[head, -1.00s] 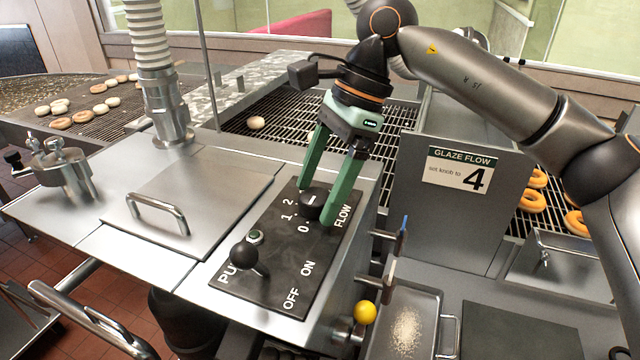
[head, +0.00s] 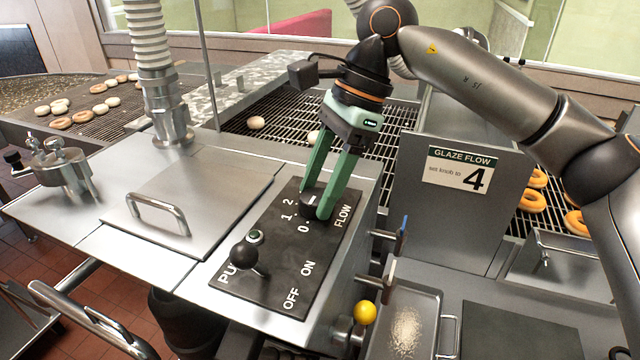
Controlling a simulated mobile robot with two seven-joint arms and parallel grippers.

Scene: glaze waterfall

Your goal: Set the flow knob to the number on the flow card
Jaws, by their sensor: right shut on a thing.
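The flow knob (head: 311,204) is a round black dial with a light mark, on the black control panel (head: 262,284) beside the word FLOW. The numbers 0, 1 and 2 show to its left; any higher numbers are hidden behind my gripper. My right gripper (head: 315,205) points down with its green fingers closed on the knob's sides. The flow card (head: 458,170) on the grey upright plate reads "GLAZE FLOW, set knob to 4". My left gripper is not in the head view.
A yellow ball knob (head: 365,312) sticks out below right. A lid with a handle (head: 160,212) lies left. Donuts sit on conveyors behind.

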